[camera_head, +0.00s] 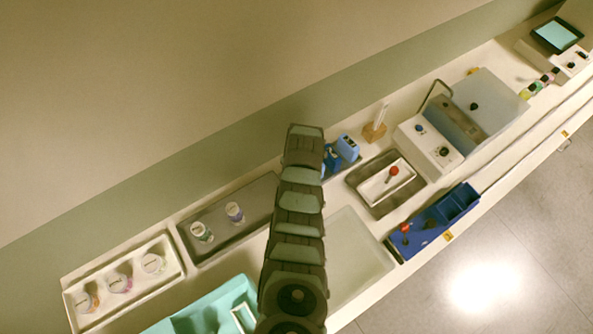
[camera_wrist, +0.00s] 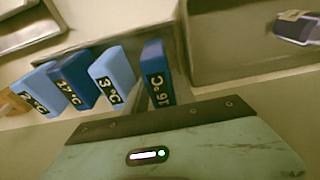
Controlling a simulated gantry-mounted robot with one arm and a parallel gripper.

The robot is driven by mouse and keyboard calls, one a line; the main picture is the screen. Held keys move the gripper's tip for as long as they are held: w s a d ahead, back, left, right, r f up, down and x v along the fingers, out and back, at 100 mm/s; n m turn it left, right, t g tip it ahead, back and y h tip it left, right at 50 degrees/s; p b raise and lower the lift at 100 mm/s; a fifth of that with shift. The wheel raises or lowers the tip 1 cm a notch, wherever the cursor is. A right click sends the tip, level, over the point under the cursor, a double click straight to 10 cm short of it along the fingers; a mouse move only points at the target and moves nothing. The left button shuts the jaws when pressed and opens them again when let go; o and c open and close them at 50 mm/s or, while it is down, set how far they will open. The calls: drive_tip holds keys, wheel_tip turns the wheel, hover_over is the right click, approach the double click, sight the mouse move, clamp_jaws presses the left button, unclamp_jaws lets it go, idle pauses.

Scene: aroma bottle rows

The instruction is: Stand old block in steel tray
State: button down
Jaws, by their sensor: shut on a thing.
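Another steel tray (camera_head: 418,181) lies right of my arm.
A white tray (camera_head: 390,184) with a red-topped item sits inside the right-hand steel tray. A white tray of bottles (camera_head: 72,295) is far left, a teal bin (camera_head: 180,322) in front. A blue organiser (camera_head: 410,243) and a lidded bath (camera_head: 445,150) are right. The wall runs behind.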

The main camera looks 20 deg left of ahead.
drive_tip(key=shift+f, duration=1.35)
drive_tip(key=shift+f+b, duration=0.25)
drive_tip(key=shift+b, duration=0.15)
drive_tip(key=c, duration=1)
unclamp_jaws()
drive_tip(key=shift+r, duration=0.1)
drive_tip(key=shift+c, duration=0.2)
